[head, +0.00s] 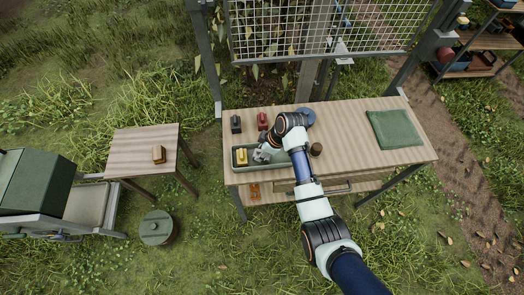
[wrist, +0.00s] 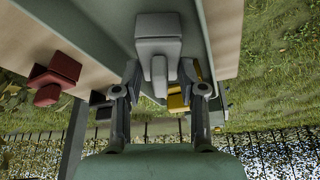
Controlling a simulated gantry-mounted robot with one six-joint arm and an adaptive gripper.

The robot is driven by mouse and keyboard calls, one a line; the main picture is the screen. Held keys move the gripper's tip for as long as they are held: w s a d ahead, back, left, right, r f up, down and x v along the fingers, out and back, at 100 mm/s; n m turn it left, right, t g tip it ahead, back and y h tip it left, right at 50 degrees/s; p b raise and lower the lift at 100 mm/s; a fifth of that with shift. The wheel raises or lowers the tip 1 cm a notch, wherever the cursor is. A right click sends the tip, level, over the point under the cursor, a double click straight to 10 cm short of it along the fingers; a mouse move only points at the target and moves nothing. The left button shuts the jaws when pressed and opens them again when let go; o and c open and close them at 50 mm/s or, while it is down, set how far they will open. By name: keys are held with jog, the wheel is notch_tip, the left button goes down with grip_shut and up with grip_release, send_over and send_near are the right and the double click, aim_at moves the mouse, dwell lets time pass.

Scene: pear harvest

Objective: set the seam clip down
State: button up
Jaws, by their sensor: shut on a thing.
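My gripper (head: 262,153) is over the right part of a green tray (head: 235,167) on the wooden bench. In the wrist view my gripper (wrist: 159,76) is shut on a pale grey, stepped, block-like clip (wrist: 158,45), which sits between the two fingertips. I take this to be the seam clip. In the head view the grey piece is small and partly hidden by my gripper, so I cannot tell whether it touches the tray floor. A yellow clip (head: 241,157) lies in the tray's left part; it also shows behind the right finger in the wrist view (wrist: 178,101).
A black clip (head: 236,124) and a red clip (head: 262,121) stand behind the tray. A blue disc (head: 306,117), a brown round piece (head: 316,149) and a green cloth (head: 394,129) lie rightward. A side table (head: 140,144) holds a brown clip (head: 159,154). A mesh panel (head: 320,28) rises behind.

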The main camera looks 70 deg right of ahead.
jog(key=o, duration=1)
jog(key=p+v, duration=0.2)
jog(key=v, duration=1)
jog(key=shift+r+p, duration=0.2)
jog(key=shift+p, duration=0.15)
jog(key=w+a+r+t+h, duration=0.1)
jog(key=w+a+r, duration=0.2)
jog(key=w+a, duration=0.35)
jog(key=w+a+r+t, duration=0.1)
jog(key=w+a+r, duration=0.2)
jog(key=a, duration=0.6)
jog(key=w+a+r+t+h, duration=0.1)
jog(key=w+a+r+t, duration=0.1)
jog(key=w+a, duration=0.45)
jog(key=s+a+r+t, duration=0.2)
jog(key=a+r, duration=0.3)
jog(key=a, duration=0.4)
jog(key=s+a+r+m+t+y, duration=0.1)
jog(key=s+a+r+t, duration=0.1)
jog(key=a+r, duration=0.3)
jog(key=a, duration=0.4)
jog(key=shift+s+a, duration=0.15)
jog(key=shift+a, duration=0.1)
